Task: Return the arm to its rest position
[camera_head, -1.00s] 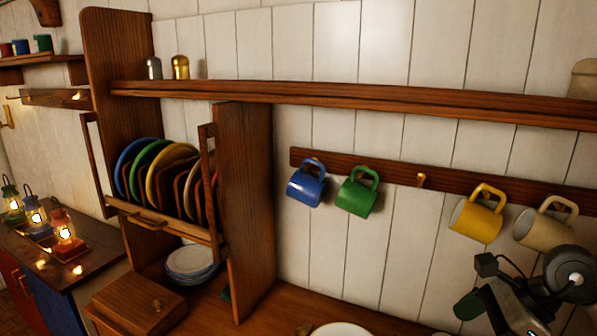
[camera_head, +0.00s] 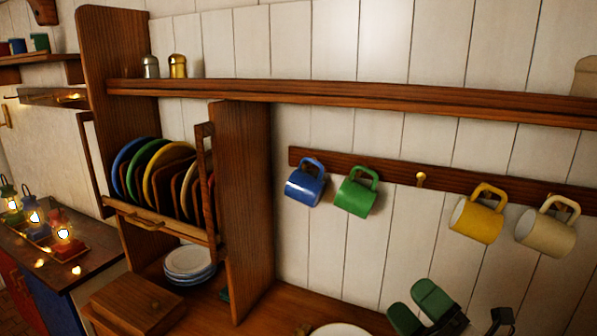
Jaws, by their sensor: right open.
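My right gripper (camera_head: 425,311) is at the bottom right of the head view, in front of the wall and over the counter. Its two green finger pads stand apart, with nothing between them. It is below the mug rail (camera_head: 384,175) and clear of the hanging mugs. A blue mug (camera_head: 304,187), a green mug (camera_head: 355,195), a yellow mug (camera_head: 476,219) and a cream mug (camera_head: 545,231) hang from the rail. A bare brass hook (camera_head: 420,178) is between the green and yellow mugs. My left gripper is out of view.
A white plate (camera_head: 341,330) lies on the counter (camera_head: 283,301) near the gripper. A rack (camera_head: 240,190) with colored plates, stacked white plates (camera_head: 189,262) and a wooden box (camera_head: 137,304) are left. A long shelf (camera_head: 330,97) crosses above. Lit lanterns (camera_head: 62,232) stand far left.

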